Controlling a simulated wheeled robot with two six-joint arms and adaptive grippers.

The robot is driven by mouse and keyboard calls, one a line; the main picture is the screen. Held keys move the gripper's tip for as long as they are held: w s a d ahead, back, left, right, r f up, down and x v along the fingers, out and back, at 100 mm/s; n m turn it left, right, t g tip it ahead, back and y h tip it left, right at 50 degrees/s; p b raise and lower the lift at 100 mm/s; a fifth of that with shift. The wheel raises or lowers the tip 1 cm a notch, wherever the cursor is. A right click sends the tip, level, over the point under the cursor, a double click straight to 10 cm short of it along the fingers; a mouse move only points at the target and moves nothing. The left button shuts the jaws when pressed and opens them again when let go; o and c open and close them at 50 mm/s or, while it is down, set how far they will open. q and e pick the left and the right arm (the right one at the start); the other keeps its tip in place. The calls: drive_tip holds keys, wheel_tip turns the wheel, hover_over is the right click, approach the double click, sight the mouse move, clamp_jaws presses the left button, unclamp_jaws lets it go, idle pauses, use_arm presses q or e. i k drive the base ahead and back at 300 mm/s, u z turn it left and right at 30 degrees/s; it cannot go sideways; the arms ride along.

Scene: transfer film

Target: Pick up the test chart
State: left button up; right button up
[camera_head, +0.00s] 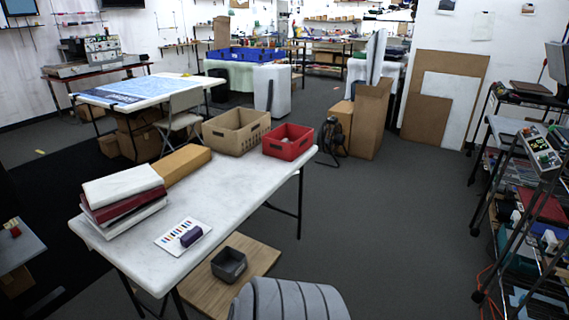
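The test chart (171,238) looks like a white card with rows of small coloured marks. It lies flat near the front edge of the white table (240,190), in the head view. A small dark purple block (191,236) sits on the chart's right part and hides some of it.
A stack of books (122,202) lies left of the chart. A brown box (182,162), a tan crate (236,132) and a red crate (288,142) stand farther back. A dark grey bin (228,265) is below the table's front edge. The table's middle is clear.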

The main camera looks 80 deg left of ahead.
sight(183, 232)
drive_tip(key=u, duration=2.65)
drive_tip(key=k, duration=1.25)
drive_tip(key=z, duration=1.05)
drive_tip(key=i, duration=2.7)
drive_tip(key=u, duration=0.6)
drive_tip(key=i, duration=1.1)
drive_tip(key=u, duration=1.55)
drive_tip(key=i, duration=0.95)
drive_tip(key=u, duration=0.9)
